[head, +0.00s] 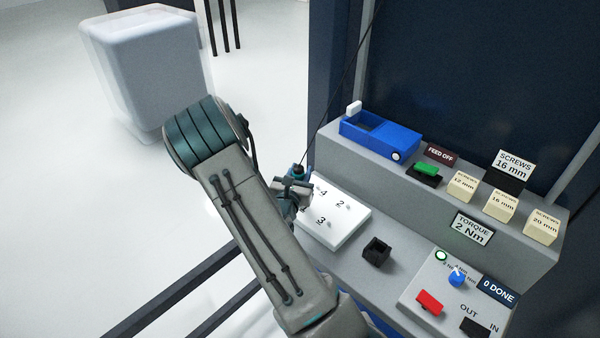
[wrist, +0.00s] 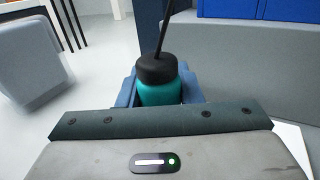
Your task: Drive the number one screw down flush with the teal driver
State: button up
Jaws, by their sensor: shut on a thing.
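My gripper (head: 292,189) is over the left part of the white numbered plate (head: 338,226). It is shut on the teal driver (wrist: 158,92), which has a black cap and a cable running up from it. In the head view only the driver's top (head: 298,170) shows above my gripper. The plate shows the numbers 2, 3 and 4 with small dark screws beside them. The number one screw is hidden behind my gripper and arm. The driver's tip is hidden in both views, so I cannot tell whether it touches a screw.
A small black holder (head: 376,251) stands right of the plate. A control panel (head: 425,272) carries a blue knob, a red button and a "0 DONE" display.

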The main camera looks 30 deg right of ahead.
jog(key=shift+f, duration=0.1)
notch_tip(320, 180, up, 6)
jog(key=p, duration=0.4)
jog(key=shift+p, duration=0.35)
dwell(0.4)
